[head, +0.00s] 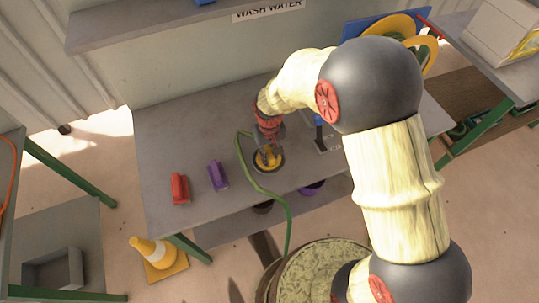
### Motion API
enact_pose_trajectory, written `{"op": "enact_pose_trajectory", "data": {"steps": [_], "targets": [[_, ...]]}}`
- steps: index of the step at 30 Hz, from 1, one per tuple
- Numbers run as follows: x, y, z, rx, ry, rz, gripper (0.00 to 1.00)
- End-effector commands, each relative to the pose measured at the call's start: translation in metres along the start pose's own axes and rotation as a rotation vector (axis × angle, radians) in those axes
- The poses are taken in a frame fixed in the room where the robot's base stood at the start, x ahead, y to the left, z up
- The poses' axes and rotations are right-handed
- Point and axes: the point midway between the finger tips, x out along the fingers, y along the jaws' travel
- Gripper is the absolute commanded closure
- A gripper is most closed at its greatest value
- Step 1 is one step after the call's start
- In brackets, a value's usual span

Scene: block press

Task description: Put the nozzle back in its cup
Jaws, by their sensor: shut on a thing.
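The yellow nozzle (267,157) shows in the head view at the front middle of the grey table. My gripper (268,146) points down from above and is shut on the nozzle; the fingertips are small and partly hidden. The dark round cup (281,166) surrounds the nozzle's lower end in the picture. I cannot tell whether the nozzle rests on the cup's bottom or is held a little above it. A green hose (289,215) loops around the left of the cup and runs off the table's front edge.
A purple block (217,175) and a red block (180,188) lie left of the cup on the table (160,135).

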Motion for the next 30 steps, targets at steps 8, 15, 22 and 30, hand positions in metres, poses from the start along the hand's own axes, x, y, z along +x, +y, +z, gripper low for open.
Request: {"op": "enact_pose_trajectory", "data": {"steps": [8, 15, 22, 30], "targets": [[0.003, 0.000, 0.000, 0.000, -0.001, 0.000, 0.76], [0.003, 0.000, 0.000, 0.000, -0.001, 0.000, 0.63], [0.003, 0.000, 0.000, 0.000, -0.001, 0.000, 0.62], [-0.020, 0.000, -0.001, 0.000, 0.002, 0.000, 0.62]]}}
